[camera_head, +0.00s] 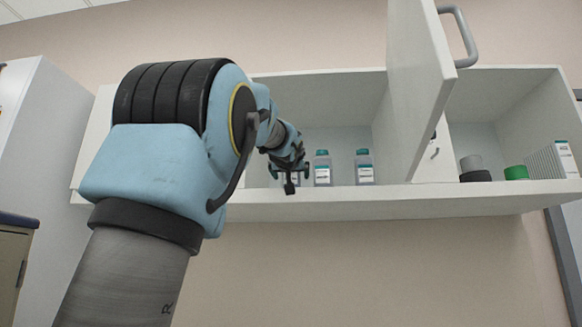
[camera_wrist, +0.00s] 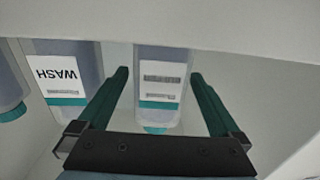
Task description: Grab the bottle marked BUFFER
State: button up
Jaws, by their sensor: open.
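Three clear bottles with teal caps and white labels stand in the open wall cabinet. In the head view I see the middle bottle (camera_head: 322,170) and the right bottle (camera_head: 365,168); the left one is mostly hidden behind my gripper (camera_head: 289,172). The wrist view looks upside down. There, my open gripper (camera_wrist: 160,75) has its teal fingers on either side of one bottle (camera_wrist: 163,62), apart from it. That bottle's label text is unreadable. The bottle beside it (camera_wrist: 72,55) reads WASH. A third bottle (camera_wrist: 10,85) is cut off at the left edge. I cannot read BUFFER anywhere.
The cabinet (camera_head: 400,200) has a shelf edge below the bottles and a divider on their right. An open door (camera_head: 418,90) sticks out to the right of the bottles. The right compartment holds a green item (camera_head: 516,172), dark and grey round items (camera_head: 472,168) and a white rack (camera_head: 552,160).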

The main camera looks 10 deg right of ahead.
jog(key=shift+w, duration=0.35)
jog(key=shift+c, duration=0.2)
grip_shut()
dwell(0.5)
jog(key=shift+r, duration=0.1)
